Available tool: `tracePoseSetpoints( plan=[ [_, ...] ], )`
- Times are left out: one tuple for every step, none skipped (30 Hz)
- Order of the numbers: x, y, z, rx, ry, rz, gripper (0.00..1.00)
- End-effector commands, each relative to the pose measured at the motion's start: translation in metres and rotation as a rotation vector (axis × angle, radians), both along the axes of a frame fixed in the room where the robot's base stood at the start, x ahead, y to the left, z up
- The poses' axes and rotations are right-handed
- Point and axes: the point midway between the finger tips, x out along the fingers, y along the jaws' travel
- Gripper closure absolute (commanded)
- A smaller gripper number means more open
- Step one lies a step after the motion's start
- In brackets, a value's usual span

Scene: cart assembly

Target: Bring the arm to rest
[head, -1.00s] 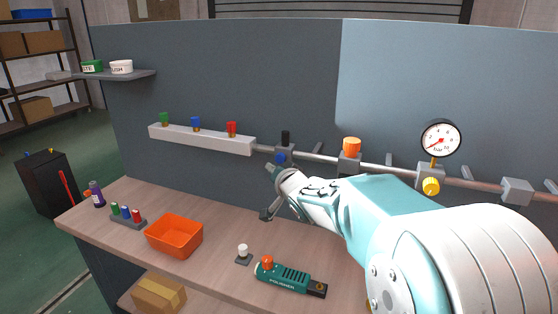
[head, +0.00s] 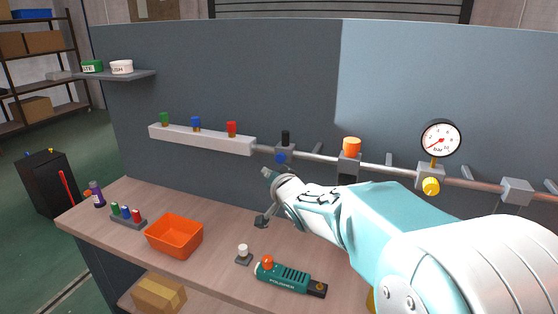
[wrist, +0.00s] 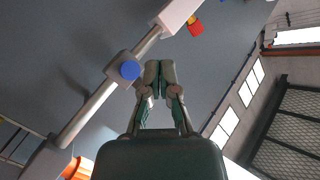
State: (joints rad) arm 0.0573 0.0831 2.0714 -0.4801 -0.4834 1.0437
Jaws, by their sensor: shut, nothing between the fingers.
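My arm reaches in from the right of the head view, in front of the pipe on the panel. My gripper (head: 263,197) is above the bench, left of my wrist and below the blue knob (head: 281,158). In the wrist view my gripper (wrist: 160,66) has its two fingers together with nothing between them. The blue knob (wrist: 130,70) on the pipe shows left of the fingers there, apart from them.
The bench holds an orange bin (head: 174,236), a green tool (head: 290,276), a white-topped knob (head: 243,252) and a small rack (head: 128,217). The pipe carries an orange knob (head: 352,145), a gauge (head: 441,138) and a yellow knob (head: 431,186).

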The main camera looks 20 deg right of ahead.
Motion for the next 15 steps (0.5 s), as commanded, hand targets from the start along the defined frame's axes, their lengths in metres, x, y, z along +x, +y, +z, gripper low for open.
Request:
tracePoseSetpoints(
  plan=[
    [0.000,0.000,0.000,0.000,0.000,0.000,1.00],
    [0.000,0.000,0.000,0.000,0.000,0.000,1.00],
    [0.000,0.000,0.000,-0.001,0.000,-0.001,1.00],
    [-0.002,-0.001,0.001,-0.005,0.002,-0.003,1.00],
    [-0.004,-0.001,0.002,-0.014,0.007,-0.008,1.00],
    [-0.009,-0.003,0.003,-0.030,0.019,-0.018,1.00],
    [-0.014,-0.005,0.004,-0.048,0.032,-0.030,1.00],
    [-0.021,-0.007,0.005,-0.069,0.050,-0.042,1.00],
    [-0.032,-0.010,0.007,-0.104,0.077,-0.060,1.00],
    [-0.043,-0.013,0.007,-0.134,0.105,-0.075,1.00],
    [-0.053,-0.016,0.007,-0.165,0.134,-0.088,1.00],
    [-0.069,-0.020,0.006,-0.205,0.177,-0.101,1.00],
    [-0.081,-0.022,0.004,-0.233,0.209,-0.110,1.00],
    [-0.092,-0.024,0.003,-0.260,0.242,-0.114,1.00],
    [-0.109,-0.026,0.000,-0.297,0.287,-0.117,1.00]
  ],
)
